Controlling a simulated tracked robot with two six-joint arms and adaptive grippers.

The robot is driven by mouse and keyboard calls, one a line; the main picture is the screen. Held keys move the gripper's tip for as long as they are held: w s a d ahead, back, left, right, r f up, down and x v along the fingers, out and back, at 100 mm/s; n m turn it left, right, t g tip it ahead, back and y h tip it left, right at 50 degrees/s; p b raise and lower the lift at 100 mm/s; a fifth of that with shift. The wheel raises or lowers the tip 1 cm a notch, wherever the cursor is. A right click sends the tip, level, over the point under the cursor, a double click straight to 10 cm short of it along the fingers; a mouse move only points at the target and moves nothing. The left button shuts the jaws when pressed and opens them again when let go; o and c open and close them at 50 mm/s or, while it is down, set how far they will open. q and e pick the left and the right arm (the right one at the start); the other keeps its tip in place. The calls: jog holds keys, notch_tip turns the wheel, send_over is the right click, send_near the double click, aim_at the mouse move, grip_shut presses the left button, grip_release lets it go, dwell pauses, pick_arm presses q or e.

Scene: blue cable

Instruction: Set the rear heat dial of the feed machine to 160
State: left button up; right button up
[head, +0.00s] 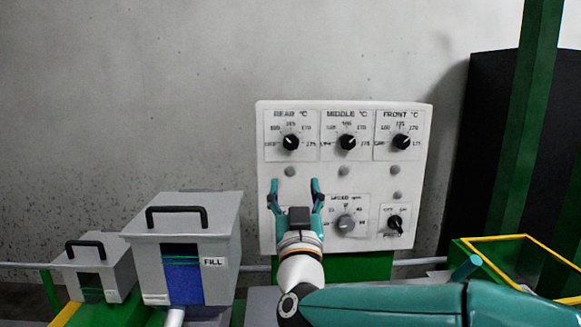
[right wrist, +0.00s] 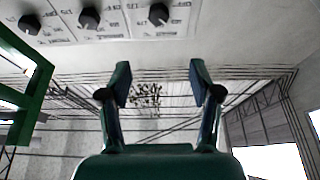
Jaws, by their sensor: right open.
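The feed machine's panel (head: 345,185) stands upright against the wall, with three black heat dials in its top row. The rear heat dial (head: 291,142) is the left one in the head view; its pointer is too small to read surely. In the right wrist view the panel is upside down, and the rear dial (right wrist: 158,14) is the rightmost, at the top edge. My right gripper (head: 295,187) is open and empty, below the rear dial in the head view. Its teal fingers also show in the right wrist view (right wrist: 160,78), apart from the dial. My left gripper is not in view.
The middle dial (head: 347,142) and front dial (head: 401,142) sit right of the rear one. A grey knob (head: 346,222) and a black switch (head: 395,222) are lower. A grey box marked FILL (head: 218,225) and a smaller box (head: 115,262) stand left. A green post (head: 520,120) is right.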

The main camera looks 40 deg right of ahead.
notch_tip(320, 180, down, 2)
jog(key=b, duration=0.1)
pick_arm(q)
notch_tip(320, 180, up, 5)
jog(key=p, duration=0.6)
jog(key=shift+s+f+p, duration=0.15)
jog(key=shift+p, duration=0.25)
pick_arm(e)
send_near(292, 146)
jog(key=x, duration=0.8)
jog(key=shift+w+d+r, duration=0.15)
jog(key=shift+w, duration=0.2)
jog(key=c, duration=1.1)
jog(key=shift+n+y+b, duration=0.3)
jog(key=shift+n+b, duration=0.15)
jog(key=shift+n, duration=0.35)
jog(key=shift+c, duration=0.2)
jog(key=shift+t, duration=0.3)
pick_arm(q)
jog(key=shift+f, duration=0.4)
pick_arm(e)
jog(key=o, duration=1.1)
jog(key=shift+o, duration=0.2)
